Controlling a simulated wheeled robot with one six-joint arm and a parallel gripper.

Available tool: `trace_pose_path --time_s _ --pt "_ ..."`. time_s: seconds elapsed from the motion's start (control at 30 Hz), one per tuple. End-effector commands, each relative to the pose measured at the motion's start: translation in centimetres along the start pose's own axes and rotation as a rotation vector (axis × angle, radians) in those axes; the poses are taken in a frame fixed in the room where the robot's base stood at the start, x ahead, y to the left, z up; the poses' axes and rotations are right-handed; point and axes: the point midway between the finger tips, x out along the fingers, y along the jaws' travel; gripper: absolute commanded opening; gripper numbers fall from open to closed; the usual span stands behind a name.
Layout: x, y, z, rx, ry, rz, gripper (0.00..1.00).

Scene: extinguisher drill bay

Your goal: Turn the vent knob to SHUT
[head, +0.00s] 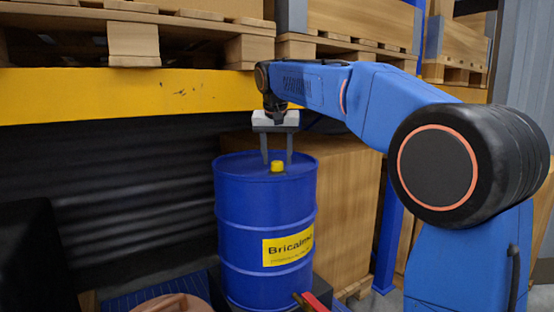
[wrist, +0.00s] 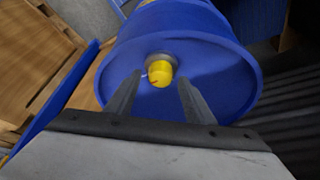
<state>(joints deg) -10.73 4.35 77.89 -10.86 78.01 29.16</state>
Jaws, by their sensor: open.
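A blue drum (head: 262,215) with a yellow label stands upright below my arm. A small yellow knob (head: 277,166) sits on its top. In the wrist view the fingers (wrist: 156,88) lie to either side of the knob with a gap on each side, and nothing is held. I cannot read any SHUT marking.
A yellow rack beam (head: 120,95) with wooden pallets above runs behind the drum. A large cardboard box (head: 345,210) stands right behind it. A dark block (head: 35,260) is at the left. A red-handled item (head: 312,301) lies at the drum's front foot.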

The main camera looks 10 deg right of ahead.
Motion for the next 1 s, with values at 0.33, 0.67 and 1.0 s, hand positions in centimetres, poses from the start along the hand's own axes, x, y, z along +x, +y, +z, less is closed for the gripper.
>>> trace_pose_path --time_s 0.33,0.67,1.0 --pt "1.05 -0.01 0.01 0.000 0.000 0.000 0.48" --pt "1.03 -0.02 0.01 0.000 0.000 0.000 0.08" --pt "0.99 0.04 0.03 -0.046 0.000 -0.020 0.08"
